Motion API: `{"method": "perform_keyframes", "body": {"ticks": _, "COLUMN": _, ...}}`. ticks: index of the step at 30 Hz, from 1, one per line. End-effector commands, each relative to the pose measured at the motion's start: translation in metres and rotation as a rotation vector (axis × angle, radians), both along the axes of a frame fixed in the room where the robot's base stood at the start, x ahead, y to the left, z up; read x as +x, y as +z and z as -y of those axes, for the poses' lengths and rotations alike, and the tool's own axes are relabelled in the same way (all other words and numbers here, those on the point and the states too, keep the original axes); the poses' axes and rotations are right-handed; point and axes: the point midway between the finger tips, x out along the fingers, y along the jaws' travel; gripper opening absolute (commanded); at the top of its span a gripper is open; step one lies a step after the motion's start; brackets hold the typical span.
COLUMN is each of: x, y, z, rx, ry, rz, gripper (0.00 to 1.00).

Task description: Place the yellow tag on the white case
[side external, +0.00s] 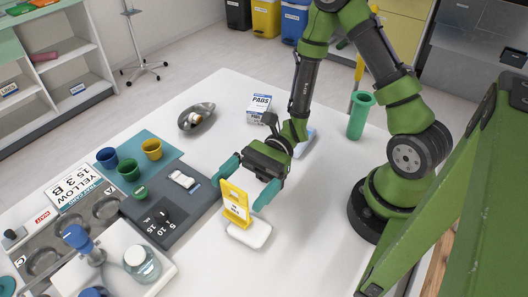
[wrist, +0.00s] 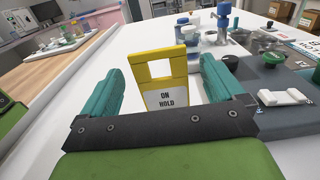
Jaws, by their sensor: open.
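The yellow tag (side external: 235,205) reads "ON HOLD" and stands upright, with its foot at the white case (side external: 250,234). It appears to rest on the case's left part, though the exact contact is hard to make out. My gripper (side external: 238,194) is open, one teal finger on each side of the tag. In the wrist view the tag (wrist: 166,96) shows between the fingers, with visible gaps on both sides. The tag's lower edge and the white case are hidden there behind my gripper's body.
Blue, green and yellow cups stand on a teal mat (side external: 170,154). A metal bowl (side external: 196,116), a PADS box (side external: 259,108) and a green cup (side external: 360,116) stand farther back.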

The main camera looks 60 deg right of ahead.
Motion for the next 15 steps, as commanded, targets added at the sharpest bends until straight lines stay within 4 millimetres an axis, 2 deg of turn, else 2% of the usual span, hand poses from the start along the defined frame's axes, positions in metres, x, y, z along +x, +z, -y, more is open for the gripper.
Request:
{"method": "perform_keyframes", "body": {"ticks": 1, "x": 0.001, "y": 0.002, "z": 0.012, "rx": -0.001, "ry": -0.006, "rz": 0.002, "gripper": 0.95}}
{"method": "perform_keyframes", "body": {"ticks": 3, "x": 0.000, "y": 0.018, "z": 0.008, "rx": -0.002, "ry": 0.001, "rz": 0.008, "gripper": 0.95}}
{"method": "perform_keyframes", "body": {"ticks": 9, "x": 0.000, "y": 0.050, "z": 0.007, "rx": -0.002, "ry": 0.001, "rz": 0.006, "gripper": 0.95}}
{"method": "perform_keyframes", "body": {"ticks": 15, "x": 0.000, "y": 0.067, "z": 0.007, "rx": -0.001, "ry": 0.000, "rz": 0.002, "gripper": 0.95}}
